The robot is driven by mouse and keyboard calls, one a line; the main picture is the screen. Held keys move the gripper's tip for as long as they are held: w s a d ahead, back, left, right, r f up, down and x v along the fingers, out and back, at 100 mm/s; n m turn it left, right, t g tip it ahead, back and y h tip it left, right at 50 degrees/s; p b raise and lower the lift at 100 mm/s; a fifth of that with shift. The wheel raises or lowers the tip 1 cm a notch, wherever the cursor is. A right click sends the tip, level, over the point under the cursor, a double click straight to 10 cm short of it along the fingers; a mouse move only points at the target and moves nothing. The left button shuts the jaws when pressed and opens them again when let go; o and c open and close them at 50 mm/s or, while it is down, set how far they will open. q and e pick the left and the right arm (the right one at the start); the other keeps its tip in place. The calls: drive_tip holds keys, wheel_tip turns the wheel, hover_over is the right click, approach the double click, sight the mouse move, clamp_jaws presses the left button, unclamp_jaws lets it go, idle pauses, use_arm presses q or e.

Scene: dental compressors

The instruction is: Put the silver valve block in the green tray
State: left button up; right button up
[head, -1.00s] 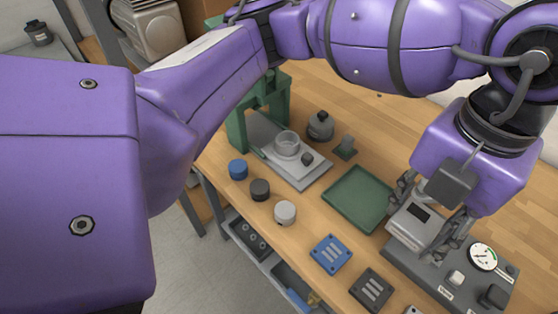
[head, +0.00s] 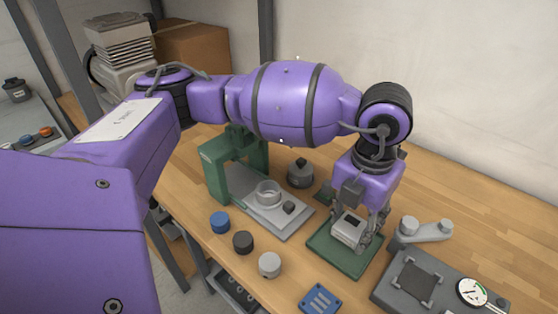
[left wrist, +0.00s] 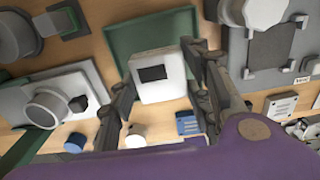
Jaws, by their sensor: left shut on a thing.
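The silver valve block (head: 347,233) is a pale boxy part with a dark rectangle on its top. My left gripper (head: 355,240) points down and is shut on it, one finger on each side. The green tray (head: 330,260) lies on the bench beneath the block in the head view. In the left wrist view, the block (left wrist: 160,90) sits between the fingers and covers part of the tray (left wrist: 125,35). It looks held above the tray; whether it touches the floor I cannot tell. The tray looks empty otherwise. My right gripper is not in view.
Right of the tray is a grey fixture (head: 390,295) with a dark square pad and a gauge (head: 472,292). Left stand a green press (head: 215,170), a grey plate with a ring (head: 268,192), and blue, dark and light caps. A blue block (head: 320,298) lies in front.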

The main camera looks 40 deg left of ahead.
sight(351, 223)
use_arm(q)
drive_tip(key=shift+a+f, duration=0.15)
drive_tip(key=shift+f, duration=1.8)
drive_tip(key=o, duration=1.3)
drive_tip(key=shift+o, duration=0.2)
drive_tip(key=shift+r, duration=0.1)
drive_tip(key=shift+w, duration=0.1)
wheel_tip(351, 223, up, 12)
drive_tip(key=shift+r, duration=0.2)
